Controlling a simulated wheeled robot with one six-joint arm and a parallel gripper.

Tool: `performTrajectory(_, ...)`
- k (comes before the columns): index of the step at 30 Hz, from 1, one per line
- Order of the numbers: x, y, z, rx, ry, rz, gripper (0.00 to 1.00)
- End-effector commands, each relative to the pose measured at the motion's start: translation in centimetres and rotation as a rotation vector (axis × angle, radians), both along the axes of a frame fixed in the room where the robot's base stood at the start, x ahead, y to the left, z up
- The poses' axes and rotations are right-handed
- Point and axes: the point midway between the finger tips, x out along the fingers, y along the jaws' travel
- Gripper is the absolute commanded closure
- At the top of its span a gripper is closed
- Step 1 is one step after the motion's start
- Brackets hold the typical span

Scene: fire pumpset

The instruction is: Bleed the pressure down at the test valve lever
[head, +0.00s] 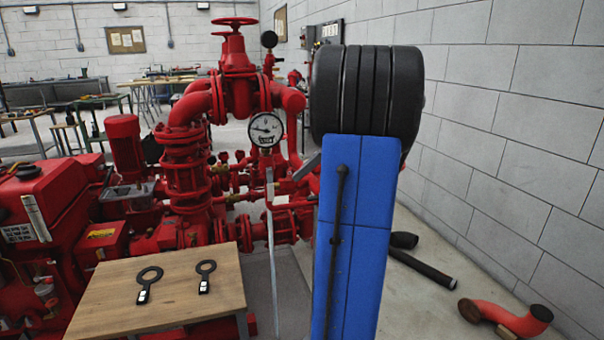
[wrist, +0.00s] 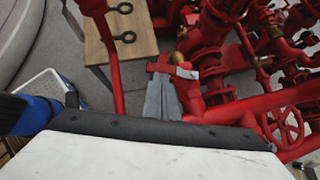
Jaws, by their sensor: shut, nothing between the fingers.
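My gripper shows in the wrist view (wrist: 163,94) as two grey fingers shut together with nothing between them. Their tips are close to a short red bar (wrist: 160,68) with a light grey piece at its right end; this may be the test valve lever, but I cannot tell for sure, nor whether they touch. In the head view a grey finger part of my gripper (head: 308,166) shows left of my blue arm, which hides the rest. A round white-faced pressure gauge (head: 266,129) stands just left of it, in front of the red pipes; its reading is too small to tell.
A wooden table (head: 120,300) at front left holds two black ring-ended tools (head: 149,280). Red pump pipework (head: 185,170) fills the middle, close around my gripper. A block wall (head: 500,110) runs along the right. A dark pipe (head: 425,268) and a red elbow (head: 505,317) lie on the floor.

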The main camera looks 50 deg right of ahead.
Motion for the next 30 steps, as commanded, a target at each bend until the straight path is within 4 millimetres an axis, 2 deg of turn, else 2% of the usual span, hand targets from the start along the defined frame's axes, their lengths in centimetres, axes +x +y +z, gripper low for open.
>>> performTrajectory(8,0.1,0.6,0.0,0.000,0.000,-0.063,1.00)
performTrajectory(22,1.0,2.4,0.0,-0.001,-0.001,-0.336,1.00)
performTrajectory(30,1.4,2.9,-0.1,0.000,0.000,-0.330,1.00)
